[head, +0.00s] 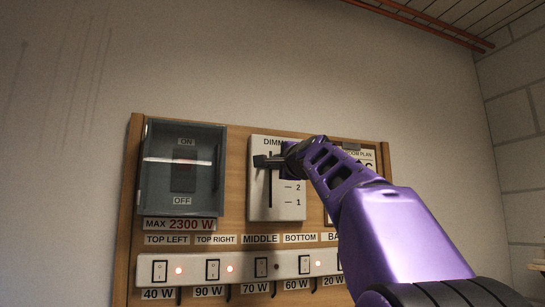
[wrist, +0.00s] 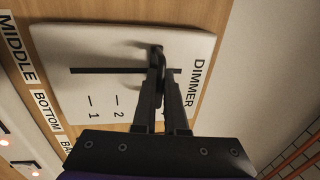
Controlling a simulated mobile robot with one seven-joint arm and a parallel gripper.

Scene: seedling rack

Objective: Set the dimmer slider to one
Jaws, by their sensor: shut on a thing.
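The dimmer is a white plate (head: 262,208) with a dark upright slot on the wooden board, left of my arm in the head view. Its dark slider knob (head: 261,160) is near the slot's top, clearly above the marks 2 and 1. My gripper (head: 277,160) is shut on the knob and hides the upper scale. In the wrist view the dimmer plate (wrist: 72,105) looks turned sideways. There my gripper (wrist: 158,62) reaches the slot near the DIMMER label, and the fingers largely hide the knob.
A clear-covered ON/OFF main switch box (head: 182,170) is left of the dimmer. Below runs a white switch strip (head: 240,267) with several rockers, some with lit lamps. A partly hidden paper plan (head: 367,158) is right of the dimmer, behind my arm. The slot below the knob is clear.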

